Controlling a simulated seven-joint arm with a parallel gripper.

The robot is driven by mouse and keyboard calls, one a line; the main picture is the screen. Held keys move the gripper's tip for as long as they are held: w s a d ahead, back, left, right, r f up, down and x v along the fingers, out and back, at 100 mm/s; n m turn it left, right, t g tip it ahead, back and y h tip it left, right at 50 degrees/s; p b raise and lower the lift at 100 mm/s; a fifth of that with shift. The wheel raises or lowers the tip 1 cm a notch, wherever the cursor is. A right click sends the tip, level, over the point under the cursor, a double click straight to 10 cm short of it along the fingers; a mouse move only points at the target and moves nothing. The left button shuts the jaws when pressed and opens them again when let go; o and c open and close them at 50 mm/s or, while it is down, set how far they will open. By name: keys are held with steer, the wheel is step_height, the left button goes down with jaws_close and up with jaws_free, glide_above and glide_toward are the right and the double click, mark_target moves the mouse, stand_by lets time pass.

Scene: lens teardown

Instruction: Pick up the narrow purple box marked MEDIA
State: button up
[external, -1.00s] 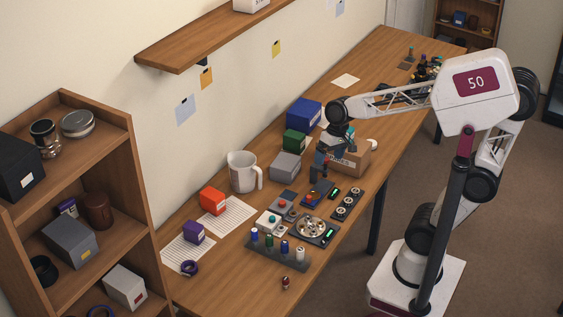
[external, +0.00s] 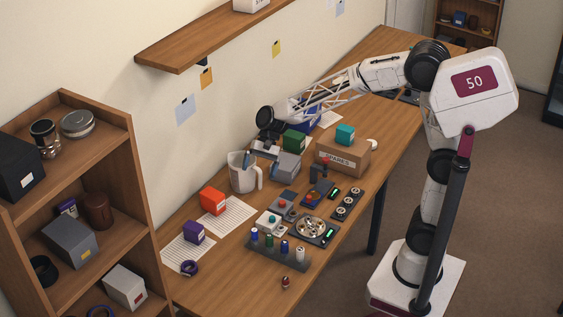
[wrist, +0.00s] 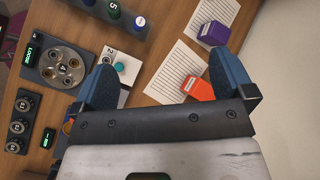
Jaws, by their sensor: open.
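A purple box (external: 193,232) stands on the table near its left end, by a sheet of paper; it also shows in the wrist view (wrist: 214,33) with a pale label too small to read. A second, narrow purple box (external: 68,208) with a pale label stands in the left shelf unit, partly hidden behind a grey box. I cannot read MEDIA on either. My gripper (external: 262,154) is above the table by the mug, apart from both purple boxes. In the wrist view its blue fingers (wrist: 162,64) are spread, with nothing held between them.
A white mug (external: 242,172) stands beside my gripper. An orange box (external: 212,201) lies between the mug and the table's purple box. Grey (external: 286,167) and green (external: 295,140) boxes stand close by. A rack of several cylinders (external: 278,254) is near the front edge.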

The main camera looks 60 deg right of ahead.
steer(key=w+a+f+m+y, duration=0.2)
steer(key=w+a+f+m, duration=0.3)
steer(key=w+a, duration=0.4)
steer(key=m+y, duration=0.3)
glide_above(195, 224)
steer(key=d, duration=0.4)
step_height(195, 224, down, 9)
steer(key=shift+w+a, duration=0.25)
steer(key=shift+w, duration=0.05)
steer(key=shift+f, duration=0.1)
steer(key=shift+f, duration=3.45)
steer(key=shift+x, duration=2.5)
